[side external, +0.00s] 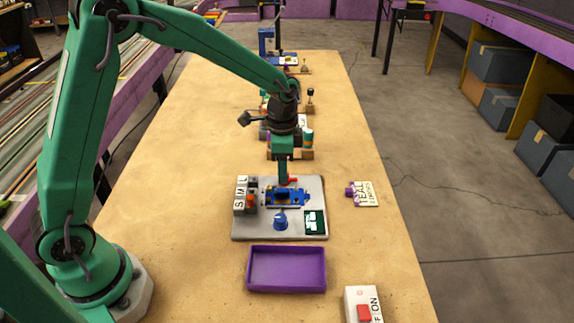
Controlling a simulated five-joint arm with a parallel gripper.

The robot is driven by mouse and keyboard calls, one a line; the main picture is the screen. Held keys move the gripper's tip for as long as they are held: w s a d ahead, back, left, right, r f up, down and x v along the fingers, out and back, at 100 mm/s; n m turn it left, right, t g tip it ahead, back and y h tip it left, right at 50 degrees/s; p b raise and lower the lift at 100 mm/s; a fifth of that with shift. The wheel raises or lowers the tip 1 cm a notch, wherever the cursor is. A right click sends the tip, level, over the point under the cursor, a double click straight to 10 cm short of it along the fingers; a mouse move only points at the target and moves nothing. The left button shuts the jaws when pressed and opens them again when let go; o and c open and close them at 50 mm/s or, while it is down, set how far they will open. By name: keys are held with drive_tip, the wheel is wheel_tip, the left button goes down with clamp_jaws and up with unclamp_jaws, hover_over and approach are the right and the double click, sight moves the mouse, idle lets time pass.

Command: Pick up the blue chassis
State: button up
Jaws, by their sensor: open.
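The blue chassis (290,196) lies on the grey metal plate (265,232) in the middle of the table. It looks like a flat blue piece with dark and yellowish details. My gripper (283,180) points down just above the far part of the chassis. The fingers are open, and the chassis still rests on the plate. The fingertips are small here, and I cannot tell whether they touch the chassis.
The plate also carries a block marked S, M, L (240,200), a blue knob (280,221) and a dark green board (314,222). A purple tray (287,287) stands in front. A switch box (364,306) stands at the near right.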

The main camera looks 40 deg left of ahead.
sight(283, 190)
drive_tip(key=shift+f, duration=3.55)
clamp_jaws()
